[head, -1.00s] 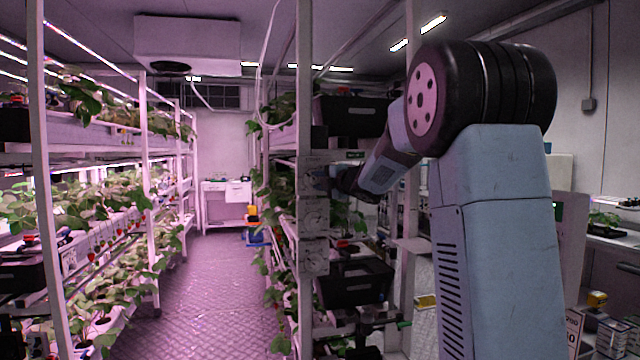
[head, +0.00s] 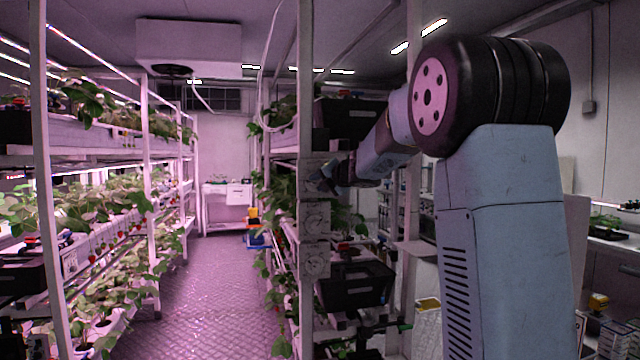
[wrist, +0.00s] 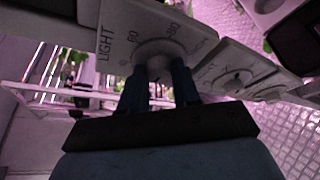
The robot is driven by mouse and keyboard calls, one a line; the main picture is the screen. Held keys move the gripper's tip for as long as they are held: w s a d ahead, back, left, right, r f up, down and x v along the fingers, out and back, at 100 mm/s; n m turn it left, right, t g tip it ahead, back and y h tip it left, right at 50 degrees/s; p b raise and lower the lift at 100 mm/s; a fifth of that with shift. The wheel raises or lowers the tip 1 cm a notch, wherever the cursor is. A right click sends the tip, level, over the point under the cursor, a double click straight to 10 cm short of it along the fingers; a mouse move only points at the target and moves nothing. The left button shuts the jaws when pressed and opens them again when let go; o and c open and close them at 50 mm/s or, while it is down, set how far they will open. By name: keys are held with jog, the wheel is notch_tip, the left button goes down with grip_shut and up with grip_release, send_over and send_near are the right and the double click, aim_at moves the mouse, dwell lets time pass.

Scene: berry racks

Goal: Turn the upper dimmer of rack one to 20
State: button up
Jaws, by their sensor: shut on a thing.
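The upper dimmer is a pale panel (wrist: 125,22) marked LIGHT with a printed scale around a round knob (wrist: 160,52). In the wrist view the dark fingers of my gripper (wrist: 161,72) stand on either side of the knob and are shut on it. They hide its near part, and I cannot read its exact setting. In the head view my gripper (head: 326,178) is at the top panel (head: 308,165) on the rack post, covering most of its face.
Two more dial panels, a middle one (head: 314,217) and a lower one (head: 314,260), sit below on the same post. A black crate (head: 357,285) is on the shelf beside them. The aisle floor (head: 205,295) is clear, with planted racks on the left.

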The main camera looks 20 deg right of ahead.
jog(key=shift+a+f, duration=0.1)
jog(key=shift+f, duration=0.2)
jog(key=o, duration=1.1)
jog(key=shift+w+r, duration=0.1)
jog(key=shift+r, duration=0.05)
jog(key=shift+c, duration=0.2)
jog(key=shift+s+d+r, duration=0.2)
jog(key=shift+s+d, duration=0.05)
jog(key=shift+s, duration=0.25)
jog(key=v, duration=1.2)
jog(key=shift+s, duration=0.35)
